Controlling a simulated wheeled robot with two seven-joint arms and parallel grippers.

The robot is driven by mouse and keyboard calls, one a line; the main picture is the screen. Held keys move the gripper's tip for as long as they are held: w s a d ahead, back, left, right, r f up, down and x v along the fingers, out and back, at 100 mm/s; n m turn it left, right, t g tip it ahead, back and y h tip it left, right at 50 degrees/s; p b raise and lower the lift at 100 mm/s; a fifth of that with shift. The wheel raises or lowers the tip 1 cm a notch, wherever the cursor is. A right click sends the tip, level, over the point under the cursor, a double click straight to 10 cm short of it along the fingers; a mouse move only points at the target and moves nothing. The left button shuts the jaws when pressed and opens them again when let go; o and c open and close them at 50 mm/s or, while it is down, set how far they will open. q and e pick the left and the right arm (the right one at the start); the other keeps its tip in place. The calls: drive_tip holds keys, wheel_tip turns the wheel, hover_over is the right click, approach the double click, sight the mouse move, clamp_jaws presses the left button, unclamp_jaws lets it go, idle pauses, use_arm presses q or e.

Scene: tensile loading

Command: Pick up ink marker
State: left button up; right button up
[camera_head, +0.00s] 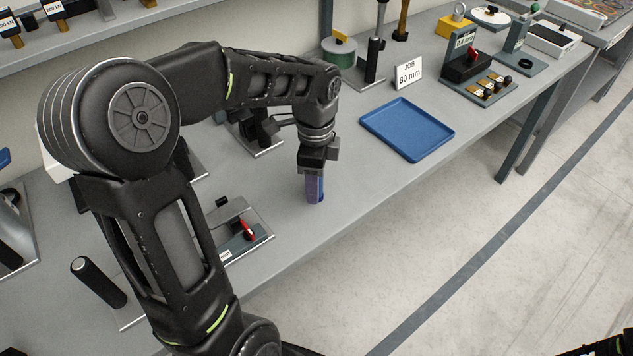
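My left arm reaches over the grey bench, and its gripper (314,172) points straight down. A purple-blue upright piece (315,190), which looks like the ink marker, is directly beneath the gripper body, between or against its fingers. Its lower end is at or close to the bench top. The fingers are too small and dark to tell whether they grip it. My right gripper is not in view; only a dark bit of what looks like my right arm shows at the bottom right corner.
A blue tray (408,131) lies right of the gripper, with a "JOB 80 mm" sign (408,73) behind it. A fixture with a red lever (247,231) sits nearer, left of the gripper. Stands and gauges line the back. Bench between gripper and tray is clear.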

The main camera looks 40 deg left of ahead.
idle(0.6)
use_arm(q)
clamp_jaws()
idle(0.3)
